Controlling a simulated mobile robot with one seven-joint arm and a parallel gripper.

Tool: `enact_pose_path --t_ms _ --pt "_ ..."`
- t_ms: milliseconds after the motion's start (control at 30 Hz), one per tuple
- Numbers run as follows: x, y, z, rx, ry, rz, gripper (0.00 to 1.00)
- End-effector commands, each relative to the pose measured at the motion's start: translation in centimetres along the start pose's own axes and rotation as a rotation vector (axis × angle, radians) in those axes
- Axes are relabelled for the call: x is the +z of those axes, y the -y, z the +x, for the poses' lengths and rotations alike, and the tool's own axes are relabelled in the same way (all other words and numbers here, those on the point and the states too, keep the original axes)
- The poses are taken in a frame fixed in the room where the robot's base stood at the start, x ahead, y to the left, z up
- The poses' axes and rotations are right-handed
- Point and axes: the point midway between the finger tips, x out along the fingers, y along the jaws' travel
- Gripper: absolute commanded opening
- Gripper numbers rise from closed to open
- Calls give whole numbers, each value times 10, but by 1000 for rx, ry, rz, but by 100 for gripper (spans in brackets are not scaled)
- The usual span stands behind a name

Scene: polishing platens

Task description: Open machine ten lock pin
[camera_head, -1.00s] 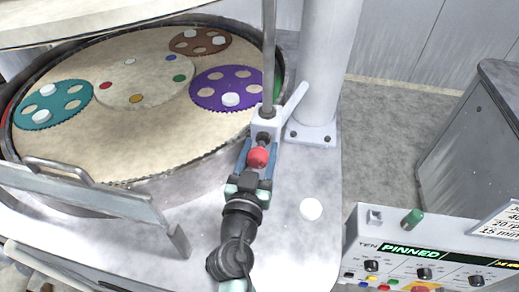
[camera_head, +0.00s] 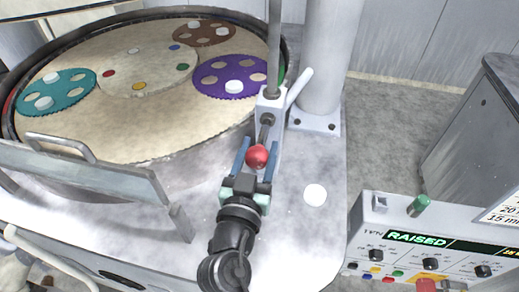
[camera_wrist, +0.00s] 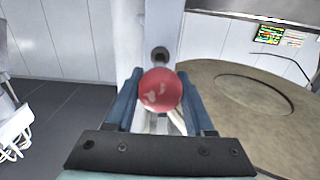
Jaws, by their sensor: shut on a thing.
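The lock pin's red ball knob (camera_head: 257,157) sits on a dark rod that comes out of a white block (camera_head: 271,110) at the foot of a grey vertical rod. My gripper (camera_head: 257,160) is shut on the knob, with a blue finger on each side of it. In the wrist view the red knob (camera_wrist: 160,91) lies between the blue fingers. A stretch of bare rod shows between knob and block. The control box (camera_head: 430,245) is labelled TEN, and its display (camera_head: 418,239) reads RAISED.
The round platen (camera_head: 130,125), with teal, purple and brown geared carriers, lies to the left. A handled panel (camera_head: 90,175) stands at its front. A thick column (camera_head: 320,70) rises behind the pin. A white lever points up and right beside the block.

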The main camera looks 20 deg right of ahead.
Motion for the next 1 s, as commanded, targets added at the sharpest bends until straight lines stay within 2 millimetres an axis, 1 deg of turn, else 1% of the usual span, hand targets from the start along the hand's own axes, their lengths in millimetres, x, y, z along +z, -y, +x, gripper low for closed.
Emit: enact_pose_path --t_ms 100,133,267,300,567,667,767,833,1000 --pt "3 0 -1 -1 7 0 0" --pt "3 0 -1 0 7 1 59" --pt "2 0 -1 0 6 1 82" --pt "2 0 0 0 6 1 84" --pt "2 0 -1 0 4 1 84" --pt "3 0 -6 -1 3 1 84" --pt "4 1 -18 -2 3 1 84" --pt "6 0 -30 -2 5 1 84" --pt "7 1 -67 -4 5 1 84"
